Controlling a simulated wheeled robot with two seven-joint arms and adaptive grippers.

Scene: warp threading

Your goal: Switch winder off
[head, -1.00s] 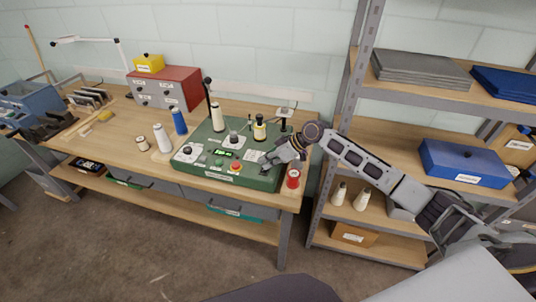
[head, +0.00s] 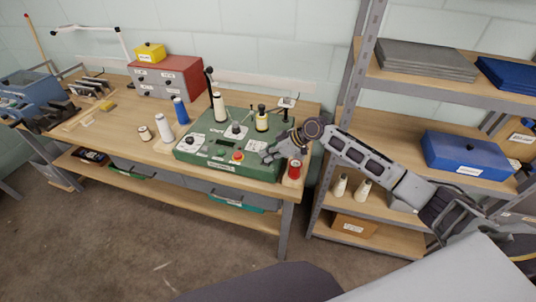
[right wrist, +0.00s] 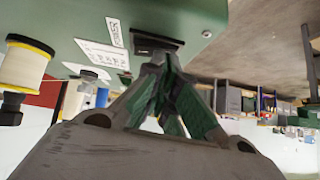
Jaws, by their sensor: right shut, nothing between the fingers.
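The winder is a green box (head: 245,171) on the workbench, with knobs, a red button (head: 238,157) and spools on top. Its small display (head: 227,147) is dark. My right gripper (head: 267,156) is shut and empty over the winder's front right corner. In the right wrist view, the closed fingertips (right wrist: 166,62) are at a black switch (right wrist: 157,43) set in the green panel (right wrist: 190,15), beside a white label. I cannot tell whether they touch it. The fingertips hide part of the switch. My left gripper is not in view.
A red spool (head: 294,169) stands close to my right gripper at the bench's right end. White and blue spools (head: 181,111) stand left of the winder. A metal shelf unit (head: 340,120) stands right of the bench, behind my right arm.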

